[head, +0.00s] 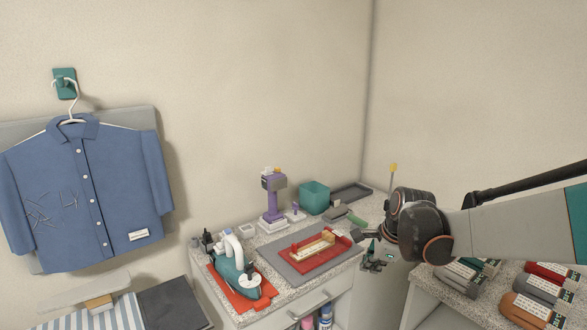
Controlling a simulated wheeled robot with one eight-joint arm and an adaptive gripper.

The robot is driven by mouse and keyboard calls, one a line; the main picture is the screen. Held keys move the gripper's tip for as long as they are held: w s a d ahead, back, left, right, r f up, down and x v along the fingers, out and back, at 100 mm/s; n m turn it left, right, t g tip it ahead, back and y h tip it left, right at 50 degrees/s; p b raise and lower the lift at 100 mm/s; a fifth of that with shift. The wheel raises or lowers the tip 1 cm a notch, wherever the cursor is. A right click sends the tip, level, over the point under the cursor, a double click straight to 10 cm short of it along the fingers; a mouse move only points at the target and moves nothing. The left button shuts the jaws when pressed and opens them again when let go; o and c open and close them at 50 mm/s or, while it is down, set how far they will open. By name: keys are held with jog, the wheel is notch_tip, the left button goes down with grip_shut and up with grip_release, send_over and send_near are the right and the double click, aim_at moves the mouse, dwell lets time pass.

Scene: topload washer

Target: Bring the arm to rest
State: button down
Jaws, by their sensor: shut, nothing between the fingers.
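My arm reaches in from the right edge of the head view, with its link nearly level above the counters. My gripper (366,236) is at the arm's left end, beside the dark wrist joint. It is shut and empty, small in the picture, and appears in front of the right part of the speckled counter (240,313). I cannot tell its exact height above the counter.
A grey tray with a red piece (338,243), a teal iron-like device (232,277), a purple stand (272,200) and a teal bin (314,197) crowd the counter. Folded bundles (530,308) lie on the right counter. A blue shirt (90,190) hangs at left.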

jog(key=s+r+n+t, duration=0.1)
jog(key=s+r+n, duration=0.1)
jog(key=s+n, duration=0.8)
jog(key=s+r+n+t+h, duration=0.1)
jog(key=s+r+n, duration=0.2)
jog(key=s+n, duration=0.7)
jog(key=s, duration=0.8)
jog(key=shift+a+r+t+h, duration=0.2)
jog(key=shift+t+h, duration=0.1)
jog(key=shift+s+f, duration=0.1)
